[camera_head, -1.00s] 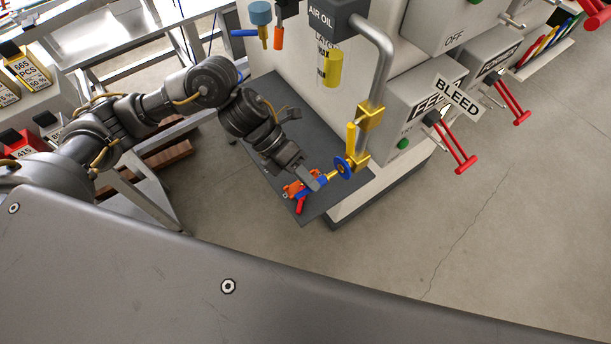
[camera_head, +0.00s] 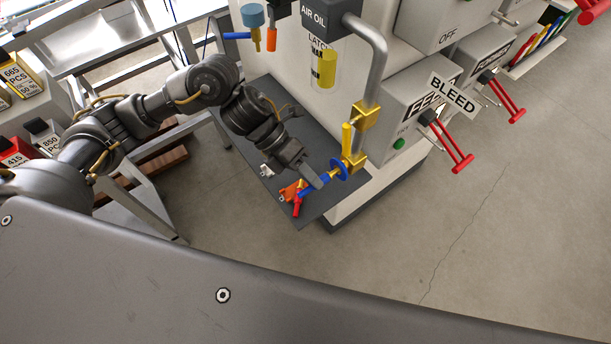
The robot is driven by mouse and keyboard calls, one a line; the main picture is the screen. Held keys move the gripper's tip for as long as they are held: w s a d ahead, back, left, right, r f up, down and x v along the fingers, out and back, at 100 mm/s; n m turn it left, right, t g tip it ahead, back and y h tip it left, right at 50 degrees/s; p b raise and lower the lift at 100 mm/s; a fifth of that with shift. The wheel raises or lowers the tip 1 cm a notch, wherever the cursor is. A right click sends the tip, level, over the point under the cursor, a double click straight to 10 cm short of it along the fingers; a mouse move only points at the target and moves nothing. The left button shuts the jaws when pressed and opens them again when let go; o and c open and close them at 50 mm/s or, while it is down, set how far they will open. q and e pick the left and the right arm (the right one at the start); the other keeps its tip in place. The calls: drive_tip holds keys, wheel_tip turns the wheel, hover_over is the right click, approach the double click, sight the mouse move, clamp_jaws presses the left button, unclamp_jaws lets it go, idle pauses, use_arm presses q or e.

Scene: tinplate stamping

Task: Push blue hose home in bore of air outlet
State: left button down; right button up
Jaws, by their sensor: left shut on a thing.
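The brass air outlet (camera_head: 355,163) is on a bent grey pipe at the machine's side, with a yellow lever (camera_head: 346,138) and a blue disc (camera_head: 339,168) at its mouth. My left gripper (camera_head: 314,181) is just left of and below the disc, shut on the blue hose (camera_head: 324,180). The hose points up and right towards the disc, roughly in line with it. The fingers hide part of the hose, and I cannot tell how deep its end sits in the bore. My right gripper is not in view.
An orange part (camera_head: 291,190) and a red part (camera_head: 296,209) are beside the gripper over the dark grey plate (camera_head: 318,205). Red-handled levers (camera_head: 455,150) stick out at the right. A yellow-filled cylinder (camera_head: 325,68) hangs above. The floor at right is clear.

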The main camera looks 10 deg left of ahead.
use_arm(q)
drive_tip(key=shift+w+d+b, duration=0.4)
drive_tip(key=shift+w, duration=0.15)
drive_tip(key=c, duration=1.2)
unclamp_jaws()
drive_tip(key=shift+c, duration=0.2)
drive_tip(key=shift+a, duration=0.1)
drive_tip(key=b+v, duration=0.2)
drive_tip(key=v, duration=0.8)
drive_tip(key=shift+a+r+b, duration=0.25)
drive_tip(key=shift+b, duration=0.15)
